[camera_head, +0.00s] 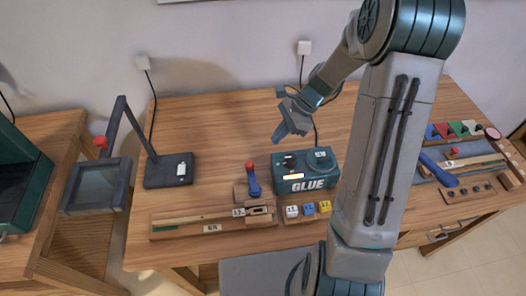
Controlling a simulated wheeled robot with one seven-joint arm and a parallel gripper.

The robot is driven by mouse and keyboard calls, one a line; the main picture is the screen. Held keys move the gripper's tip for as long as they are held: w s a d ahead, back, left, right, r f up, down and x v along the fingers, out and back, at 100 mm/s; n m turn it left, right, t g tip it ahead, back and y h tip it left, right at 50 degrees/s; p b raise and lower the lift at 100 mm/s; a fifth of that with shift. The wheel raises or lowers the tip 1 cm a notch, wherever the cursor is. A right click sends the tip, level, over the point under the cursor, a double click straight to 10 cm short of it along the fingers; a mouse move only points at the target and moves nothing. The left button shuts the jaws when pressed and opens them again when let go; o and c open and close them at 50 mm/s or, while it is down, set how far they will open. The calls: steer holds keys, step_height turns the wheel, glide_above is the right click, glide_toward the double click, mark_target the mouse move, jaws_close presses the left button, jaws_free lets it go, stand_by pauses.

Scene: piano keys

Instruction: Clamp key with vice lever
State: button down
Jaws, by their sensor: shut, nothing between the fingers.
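A small vice (256,207) sits on the workbench at the front middle. Its blue lever (252,182) with a red tip stands up from it. A long thin wooden key (195,217) lies on a wooden holder to the left, its right end at the vice. Whether the vice jaws grip it is too small to tell. My gripper (279,134) is shut and empty. In the picture it is above and to the right of the lever, near the back of the glue box, apart from the lever.
A green glue box (302,178) stands right of the vice. Small numbered blocks (309,209) lie before it. A dark lamp (168,170) stands at the left, with its framed head over the bench's left edge. A tool tray (460,165) is at the right. The back left bench is clear.

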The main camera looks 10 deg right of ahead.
steer(key=p+x, duration=0.1)
steer(key=x, duration=0.9)
steer(key=shift+a+r+n+g, duration=0.1)
steer(key=shift+a+n+g, duration=0.3)
steer(key=shift+n, duration=0.2)
steer(key=shift+w+a+n+g+h, duration=0.2)
steer(key=shift+a+n+g+h, duration=0.2)
steer(key=shift+a+n+g, duration=0.55)
steer(key=a+n, duration=0.1)
steer(key=n, duration=0.1)
steer(key=shift+a+n+g+h, duration=0.25)
steer(key=shift+a+n+h, duration=0.05)
steer(key=shift+a+n, duration=0.05)
steer(key=a+n, duration=0.1)
steer(key=a+n+g+h+b, duration=0.1)
steer(key=shift+s+n, duration=0.3)
steer(key=shift+s, duration=0.05)
steer(key=a+n+h, duration=0.1)
steer(key=s+a+n+g, duration=0.1)
steer(key=n, duration=0.1)
steer(key=s+a+n+h+b, duration=0.1)
steer(key=shift+n+h, duration=0.3)
steer(key=shift+s+a+n+g+h+b, duration=0.15)
steer(key=shift+s+a+n+h+b, duration=0.15)
steer(key=shift+s+n+h, duration=0.4)
steer(key=shift+s+a+n+g+h+b, duration=0.15)
steer(key=shift+s+a+n+h, duration=0.25)
steer(key=shift+n, duration=0.6)
steer(key=shift+s, duration=0.1)
